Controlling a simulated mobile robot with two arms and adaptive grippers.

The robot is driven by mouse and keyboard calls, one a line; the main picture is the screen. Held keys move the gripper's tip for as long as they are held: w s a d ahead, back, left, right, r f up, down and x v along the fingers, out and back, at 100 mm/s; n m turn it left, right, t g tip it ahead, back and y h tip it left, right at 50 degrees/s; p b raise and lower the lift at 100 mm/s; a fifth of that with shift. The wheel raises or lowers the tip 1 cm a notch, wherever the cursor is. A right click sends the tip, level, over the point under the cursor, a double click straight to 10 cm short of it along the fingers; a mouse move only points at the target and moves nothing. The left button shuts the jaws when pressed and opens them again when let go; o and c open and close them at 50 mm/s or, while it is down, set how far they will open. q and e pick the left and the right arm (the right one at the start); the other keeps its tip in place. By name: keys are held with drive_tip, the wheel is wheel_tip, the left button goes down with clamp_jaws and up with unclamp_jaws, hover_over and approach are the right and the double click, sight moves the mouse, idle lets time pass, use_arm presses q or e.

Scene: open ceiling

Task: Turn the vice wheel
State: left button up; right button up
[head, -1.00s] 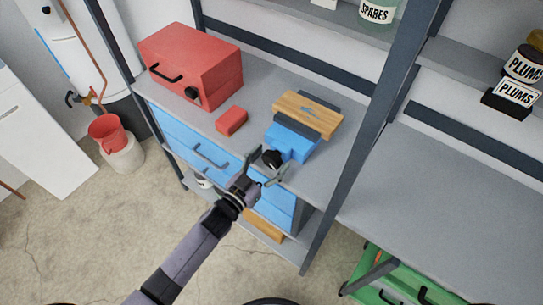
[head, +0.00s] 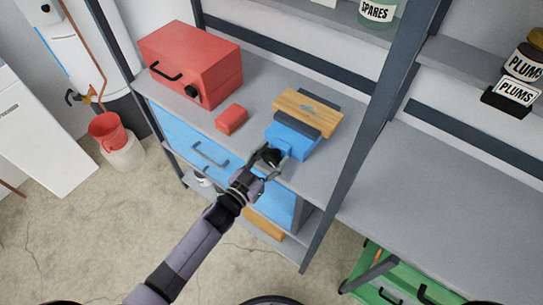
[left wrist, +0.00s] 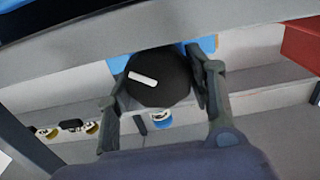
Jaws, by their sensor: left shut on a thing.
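The blue vice (head: 295,135) stands on the grey workbench top, with a wooden board (head: 306,112) between its dark jaws. Its black round wheel (head: 270,157) faces the front edge of the bench. My left gripper (head: 268,160) has its fingers either side of the wheel and is shut on it. In the left wrist view the black wheel (left wrist: 158,80) with a white mark sits between the fingers of my left gripper (left wrist: 155,85). Part of the vice body is hidden behind the wheel there. My right gripper is not in view.
A red toolbox (head: 192,62) and a small red block (head: 231,119) lie left of the vice on the bench. Blue drawers (head: 205,150) are below. A dark shelf post (head: 360,130) rises right of the vice. The bench top at right (head: 450,190) is clear.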

use_arm(q)
drive_tip(key=shift+c, duration=1)
drive_tip(key=shift+f+m+b, duration=0.1)
drive_tip(key=shift+m+b, duration=0.25)
drive_tip(key=shift+m, duration=1.85)
drive_tip(key=o, duration=1.1)
drive_tip(key=shift+o, duration=0.2)
